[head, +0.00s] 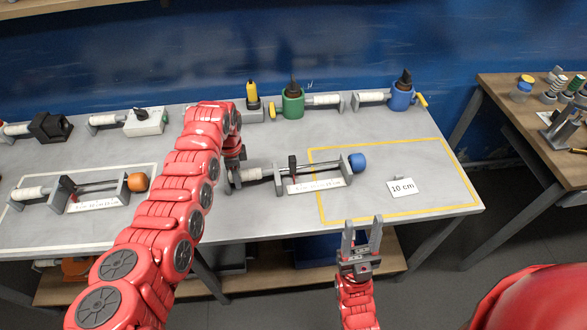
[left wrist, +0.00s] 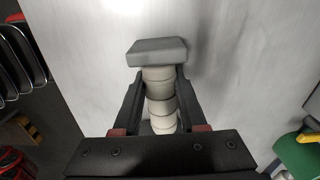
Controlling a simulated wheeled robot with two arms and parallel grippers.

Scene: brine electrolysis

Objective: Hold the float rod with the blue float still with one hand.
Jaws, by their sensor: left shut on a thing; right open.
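The float rod with the blue float lies across the middle of the table, with its blue float (head: 357,162) at the right end and its ribbed white grip (head: 257,174) at the left. Two grey stands and a black clamp carry the rod. My left gripper (head: 234,174) is at the grip end, partly hidden by my arm. In the left wrist view the ribbed grip (left wrist: 160,102) lies between its fingers, which are shut on it, beside a grey end block (left wrist: 157,51). My right gripper (head: 362,234) is open and empty in front of the table edge.
A similar rod with an orange float (head: 137,182) lies at left. A yellow-taped area (head: 440,150) with a "10 cm" card (head: 402,187) is at right. Green (head: 292,103) and blue (head: 401,97) holders stand at the back. The taped area is mostly clear.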

